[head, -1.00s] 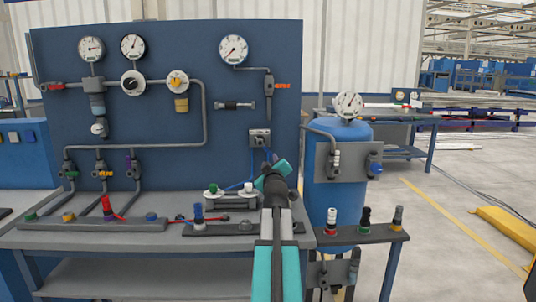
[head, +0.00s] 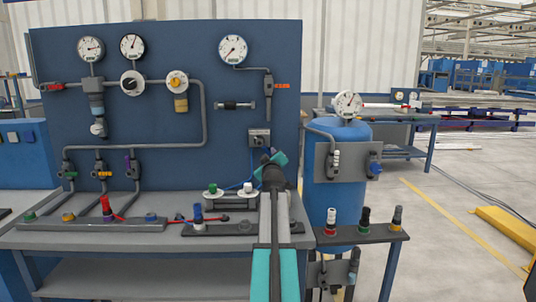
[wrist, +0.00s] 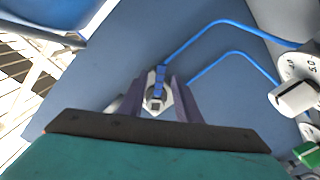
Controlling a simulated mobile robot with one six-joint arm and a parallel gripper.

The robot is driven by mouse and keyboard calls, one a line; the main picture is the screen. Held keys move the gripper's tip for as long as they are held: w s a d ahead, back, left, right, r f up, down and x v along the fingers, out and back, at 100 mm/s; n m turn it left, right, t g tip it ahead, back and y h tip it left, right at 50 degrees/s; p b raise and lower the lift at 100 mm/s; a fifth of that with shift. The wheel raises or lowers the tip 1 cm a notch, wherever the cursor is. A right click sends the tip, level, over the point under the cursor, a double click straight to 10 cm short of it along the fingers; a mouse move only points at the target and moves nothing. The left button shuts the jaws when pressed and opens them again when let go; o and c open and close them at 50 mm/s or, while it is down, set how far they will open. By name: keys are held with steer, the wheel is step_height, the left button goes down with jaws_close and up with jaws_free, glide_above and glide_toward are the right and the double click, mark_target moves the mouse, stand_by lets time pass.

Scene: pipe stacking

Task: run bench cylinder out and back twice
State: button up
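The bench cylinder (head: 232,204) looks like the low grey unit on the bench top, with a green and a white knob on it. In the wrist view its white dial knob (wrist: 294,97) and green knob (wrist: 307,153) show at the right edge. A grey valve (head: 260,137) with blue tubes is on the blue panel above it. In the wrist view a blue lever (wrist: 160,78) stands on a pale fitting. My gripper (wrist: 160,88) is open, its two fingers on either side of the lever with visible gaps. My arm hides the cylinder's right end in the head view.
Blue tubes (wrist: 228,24) curve across the panel towards the dial knob. A rail with coloured fittings (head: 95,224) lies on the bench to the left. A blue tank (head: 338,190) and a small shelf of fittings (head: 362,236) stand close on the right.

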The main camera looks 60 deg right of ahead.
mark_target(268, 153)
steer(key=shift+x, duration=1.95)
jaws_close()
